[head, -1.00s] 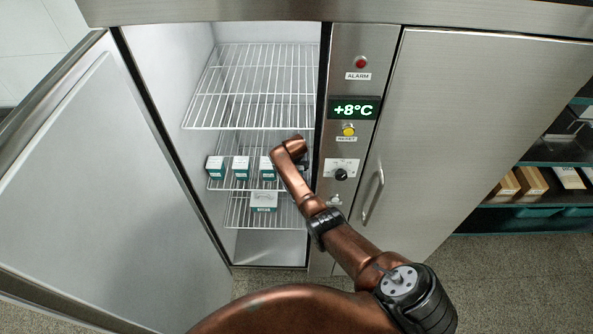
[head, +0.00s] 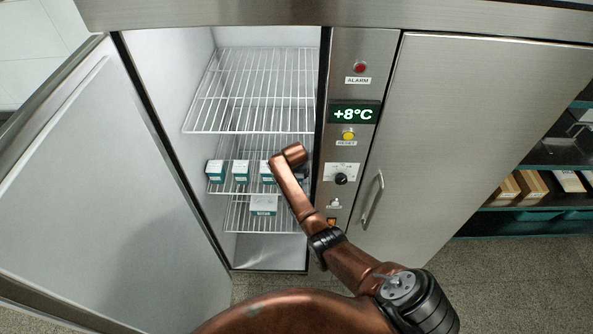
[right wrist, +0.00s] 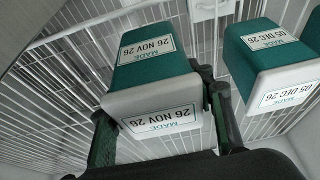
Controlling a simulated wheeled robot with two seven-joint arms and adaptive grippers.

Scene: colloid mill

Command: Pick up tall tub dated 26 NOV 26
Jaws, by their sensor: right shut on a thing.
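A tall teal and pale grey tub (right wrist: 152,72) with labels reading MADE 26 NOV 26 fills the middle of the right wrist view. My right gripper (right wrist: 160,118) is shut on it, one finger at each side, with the wire shelf around and below. In the head view my right arm reaches into the open cabinet, and its wrist hides the gripper. I cannot pick out the held tub there. My left gripper is not in view.
A similar tub labelled 05 DEC 26 (right wrist: 272,58) stands close to the right. Several small tubs (head: 241,170) stand on the middle shelf, and one (head: 264,205) on the lower shelf. The top wire shelf (head: 250,90) is empty. The open door (head: 110,190) is at left.

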